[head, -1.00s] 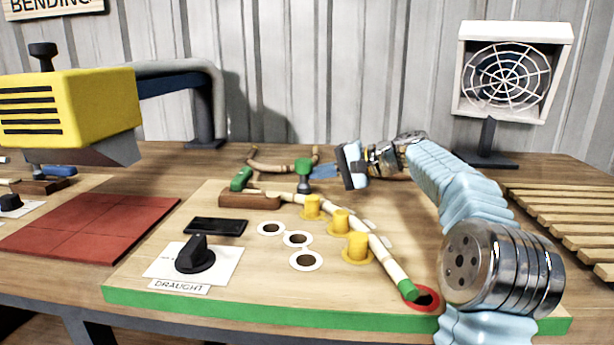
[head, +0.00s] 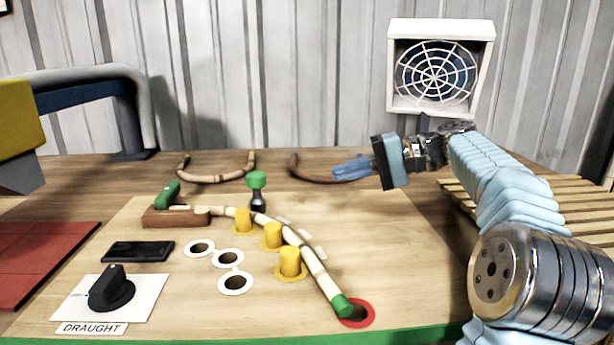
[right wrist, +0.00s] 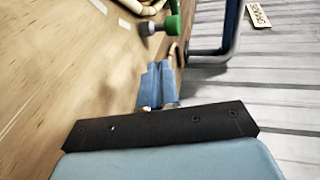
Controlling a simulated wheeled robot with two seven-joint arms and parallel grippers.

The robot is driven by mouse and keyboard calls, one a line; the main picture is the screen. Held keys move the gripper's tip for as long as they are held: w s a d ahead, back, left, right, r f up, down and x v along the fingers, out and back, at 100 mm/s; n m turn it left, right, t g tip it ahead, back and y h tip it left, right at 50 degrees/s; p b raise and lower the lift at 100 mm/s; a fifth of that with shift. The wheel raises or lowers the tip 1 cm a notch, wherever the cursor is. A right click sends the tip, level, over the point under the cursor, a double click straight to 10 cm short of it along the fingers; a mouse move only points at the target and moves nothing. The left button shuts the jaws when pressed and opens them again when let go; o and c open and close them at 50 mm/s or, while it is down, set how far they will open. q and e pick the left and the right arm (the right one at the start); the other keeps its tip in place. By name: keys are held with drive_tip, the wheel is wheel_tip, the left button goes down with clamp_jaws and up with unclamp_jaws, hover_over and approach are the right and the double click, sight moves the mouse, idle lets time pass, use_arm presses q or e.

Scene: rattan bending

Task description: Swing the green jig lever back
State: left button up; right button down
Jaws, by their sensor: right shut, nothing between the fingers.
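The green-topped lever (head: 257,186), a dark stem with a green knob, stands upright behind the yellow pegs on the jig board. My right gripper (head: 342,170) is to its right, apart from it, with blue fingers shut and empty, pointing left. In the right wrist view the fingers (right wrist: 157,86) are together; the green knob (right wrist: 172,26) shows beyond them. A rattan cane (head: 297,240) with a green end bends past the yellow pegs (head: 272,237). Its far end lies at the wooden block (head: 176,218) with a green clamp (head: 167,194). My left gripper is out of view.
Two curved canes (head: 215,177) (head: 318,176) lie behind the board. A fan (head: 436,72) and wooden slats (head: 545,215) are at right. A draught knob (head: 111,289) and a yellow machine (head: 18,135) are at left. The board right of the pegs is clear.

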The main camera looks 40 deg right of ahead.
drive_tip(key=p, duration=0.1)
approach(257, 193)
drive_tip(key=w+a, duration=0.2)
drive_tip(key=w, duration=0.1)
drive_tip(key=w+a, duration=0.1)
drive_tip(key=shift+w+f, duration=0.3)
drive_tip(key=shift+f, duration=0.1)
